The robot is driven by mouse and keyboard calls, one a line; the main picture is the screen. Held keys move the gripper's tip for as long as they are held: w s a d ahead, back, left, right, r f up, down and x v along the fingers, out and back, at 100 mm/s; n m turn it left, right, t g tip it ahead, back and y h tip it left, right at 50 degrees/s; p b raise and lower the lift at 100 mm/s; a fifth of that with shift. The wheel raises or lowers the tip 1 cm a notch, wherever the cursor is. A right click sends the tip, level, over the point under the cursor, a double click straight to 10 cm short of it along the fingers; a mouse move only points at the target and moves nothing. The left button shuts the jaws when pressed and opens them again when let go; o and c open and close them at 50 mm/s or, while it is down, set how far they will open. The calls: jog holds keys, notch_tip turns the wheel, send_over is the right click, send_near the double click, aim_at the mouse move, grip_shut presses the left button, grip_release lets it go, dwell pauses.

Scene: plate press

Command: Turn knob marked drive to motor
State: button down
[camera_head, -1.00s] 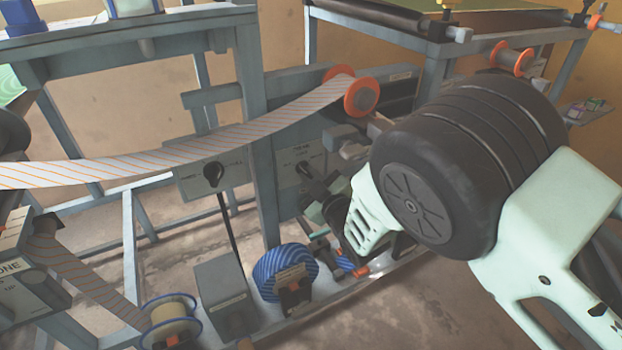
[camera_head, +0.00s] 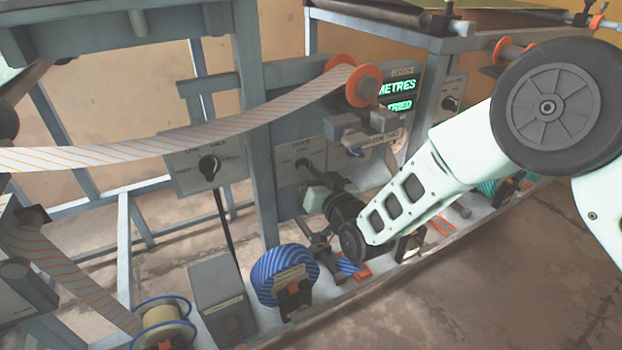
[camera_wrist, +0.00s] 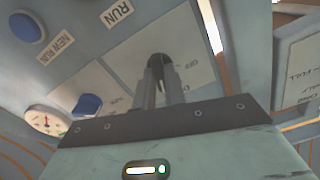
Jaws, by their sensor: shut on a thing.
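A black knob (camera_wrist: 158,60) on a pale plate shows in the wrist view, with the word OFF beside it. My gripper (camera_wrist: 161,80) has its two fingers close together on the knob, shut on it. The fingers cover part of the knob, and the plate's other words are too small or hidden to read. In the head view the same plate (camera_head: 286,152) is on the grey upright, with the dark knob (camera_head: 303,163) at its lower right. My gripper (camera_head: 310,178) reaches it from the lower right.
A second panel with a black knob (camera_head: 209,166) is to the left. A striped web (camera_head: 220,128) runs above to an orange-flanged roller (camera_head: 362,86). A blue striped roll (camera_head: 268,275) sits below. Lit METRES displays (camera_head: 397,88) are at the right. Blue buttons (camera_wrist: 88,104) show in the wrist view.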

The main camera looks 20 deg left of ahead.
jog(key=shift+m+b, duration=1.5)
jog(key=shift+m, duration=2.8)
jog(key=c, duration=1.5)
grip_release()
jog(key=shift+o, duration=0.2)
jog(key=p+v, duration=0.1)
jog(key=v, duration=1.6)
jog(key=shift+s+p, duration=0.25)
jog(key=shift+p, duration=0.1)
jog(key=shift+d, duration=0.1)
